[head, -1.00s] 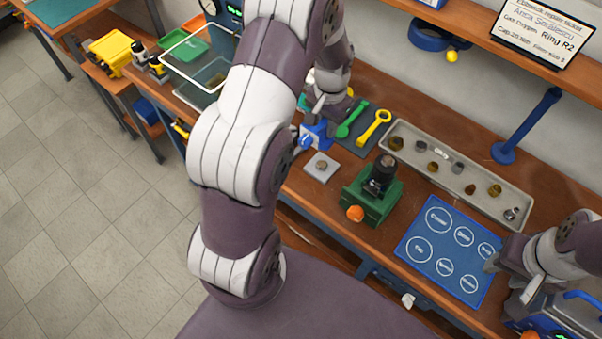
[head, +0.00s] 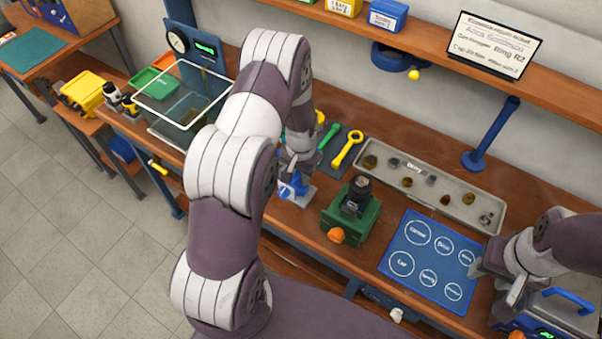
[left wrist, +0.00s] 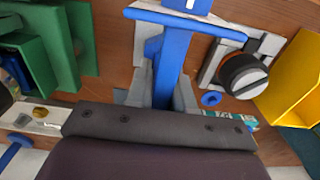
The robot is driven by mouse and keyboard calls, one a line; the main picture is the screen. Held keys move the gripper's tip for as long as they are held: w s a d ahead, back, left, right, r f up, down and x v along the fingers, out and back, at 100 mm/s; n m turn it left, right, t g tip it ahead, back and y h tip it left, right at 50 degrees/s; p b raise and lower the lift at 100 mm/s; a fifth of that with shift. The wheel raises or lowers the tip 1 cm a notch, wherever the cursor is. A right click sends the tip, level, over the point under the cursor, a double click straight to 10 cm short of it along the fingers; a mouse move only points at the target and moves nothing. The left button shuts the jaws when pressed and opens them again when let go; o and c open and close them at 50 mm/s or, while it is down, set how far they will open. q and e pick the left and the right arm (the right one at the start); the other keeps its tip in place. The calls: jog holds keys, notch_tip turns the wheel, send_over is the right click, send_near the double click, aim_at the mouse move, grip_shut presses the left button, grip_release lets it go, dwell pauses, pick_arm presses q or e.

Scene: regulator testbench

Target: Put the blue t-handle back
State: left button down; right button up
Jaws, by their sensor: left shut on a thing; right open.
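The blue t-handle (left wrist: 172,62) is between the fingers of my left gripper (left wrist: 160,98) in the left wrist view. Its thin crossbar spans the top of that view. In the head view my left gripper (head: 293,172) has the blue t-handle (head: 288,189) low over a small light plate (head: 306,197), which is partly covered. I cannot tell whether handle and plate touch. My right gripper (head: 492,282) is open and empty at the right, near the blue mat's edge.
A green fixture (head: 350,220) with an orange knob stands right of the plate. A yellow wrench (head: 347,149) lies on a dark mat behind. A long parts tray (head: 432,187) and a blue circle-marked mat (head: 430,258) lie further right. A black knob (left wrist: 242,75) is near the handle.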

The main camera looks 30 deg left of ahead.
pick_arm(q)
jog(key=shift+f, duration=0.2)
jog(key=c, duration=1)
grip_release()
jog(key=shift+r, duration=0.25)
jog(key=shift+r+p, duration=0.55)
jog(key=shift+p, duration=0.05)
notch_tip(320, 180, up, 3)
jog(key=shift+w+f+b, duration=0.1)
jog(key=shift+b, duration=0.95)
jog(key=r+b, duration=0.1)
jog(key=r, duration=0.7)
jog(key=shift+s+d+r+b, duration=0.1)
jog(key=shift+s+r+b, duration=0.1)
jog(key=shift+b, duration=0.2)
jog(key=s+d+b, duration=0.1)
jog(key=s+d, duration=0.3)
jog(key=s, duration=0.3)
jog(key=s+d+r+t+b, duration=0.1)
jog(key=s+d, duration=0.3)
jog(key=s, duration=0.3)
jog(key=shift+s+r+n+b, duration=0.15)
jog(key=shift+r+n+b, duration=0.05)
jog(key=shift+n+b, duration=0.2)
